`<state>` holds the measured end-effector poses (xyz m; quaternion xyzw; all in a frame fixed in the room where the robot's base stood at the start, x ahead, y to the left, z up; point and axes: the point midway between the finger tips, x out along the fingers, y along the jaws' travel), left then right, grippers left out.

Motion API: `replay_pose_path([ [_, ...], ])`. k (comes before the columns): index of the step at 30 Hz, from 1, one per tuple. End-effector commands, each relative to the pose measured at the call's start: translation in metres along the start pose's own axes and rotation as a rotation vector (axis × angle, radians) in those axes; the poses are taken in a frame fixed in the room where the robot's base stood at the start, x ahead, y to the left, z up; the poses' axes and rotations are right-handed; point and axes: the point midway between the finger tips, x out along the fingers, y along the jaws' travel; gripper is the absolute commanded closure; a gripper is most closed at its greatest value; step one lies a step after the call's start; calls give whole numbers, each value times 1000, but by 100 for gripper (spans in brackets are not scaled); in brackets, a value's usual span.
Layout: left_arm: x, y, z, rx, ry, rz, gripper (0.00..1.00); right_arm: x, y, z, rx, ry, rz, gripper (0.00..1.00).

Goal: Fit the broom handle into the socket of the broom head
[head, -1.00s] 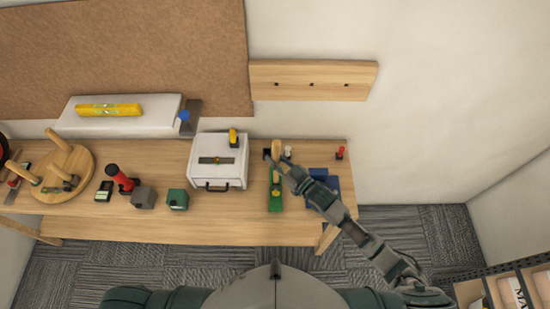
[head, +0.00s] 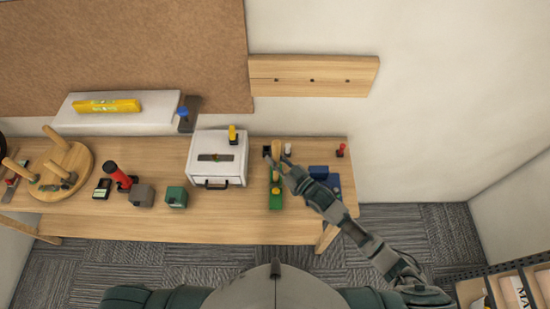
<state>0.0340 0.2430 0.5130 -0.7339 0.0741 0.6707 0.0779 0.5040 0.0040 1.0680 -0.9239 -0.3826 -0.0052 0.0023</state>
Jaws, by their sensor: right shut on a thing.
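The broom head (head: 275,203) looks like a green block with a yellowish part on top, lying on the right part of the workbench. A short light-wood piece, which looks like the broom handle (head: 277,146), stands just behind and above it. My right gripper (head: 278,161) is shut on the broom handle, its arm coming in from the lower right. The small fingers and the arm partly cover the handle's lower part. I cannot tell whether the handle's end is in the socket or only above it. My left gripper is out of view.
The wooden workbench (head: 120,222) runs along the wall. A white box (head: 217,170) stands left of the broom head. A blue thing (head: 318,172) lies to the right, partly under my arm.

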Motion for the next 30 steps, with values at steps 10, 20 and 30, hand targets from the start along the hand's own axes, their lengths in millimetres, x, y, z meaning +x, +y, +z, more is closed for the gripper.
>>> replay_pose_path([
  [10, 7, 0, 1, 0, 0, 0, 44, 0, 0, 9, 0, 0, 0, 100],
  [20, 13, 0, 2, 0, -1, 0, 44, 0, 0, 18, 0, 0, 0, 100],
  [30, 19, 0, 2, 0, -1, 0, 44, 0, 0, 26, 0, 0, 0, 100],
])
